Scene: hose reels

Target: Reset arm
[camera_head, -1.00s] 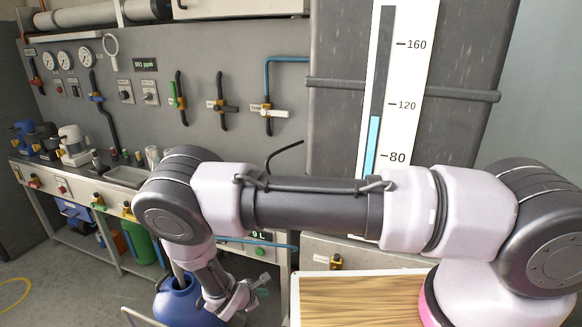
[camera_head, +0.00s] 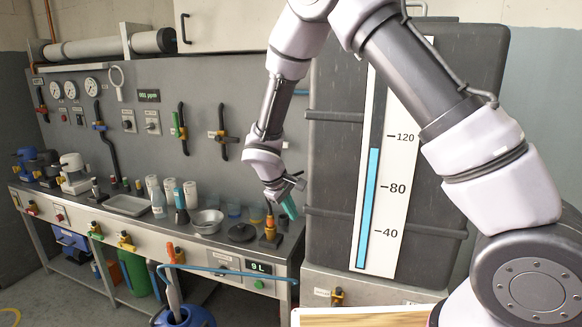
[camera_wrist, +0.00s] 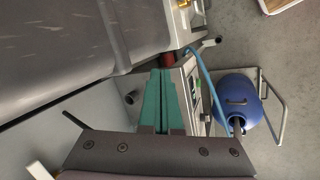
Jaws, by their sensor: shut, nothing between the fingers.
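My arm is raised and bent, with its upper links across the upper middle of the head view. My gripper (camera_head: 290,207) hangs from it, pointing down, in front of the bench's right end near the dark tank. Its green fingers show in the wrist view (camera_wrist: 161,75), pressed together with nothing between them. In the head view it appears beside a small orange and yellow valve fitting (camera_head: 270,230); I cannot tell the exact gap.
The tall dark tank (camera_head: 330,160) with a level scale (camera_head: 388,190) stands right of the gripper. The workbench (camera_head: 140,228) carries bowls, bottles and cups. A blue container (camera_wrist: 240,100) with a hose stands on the floor in front.

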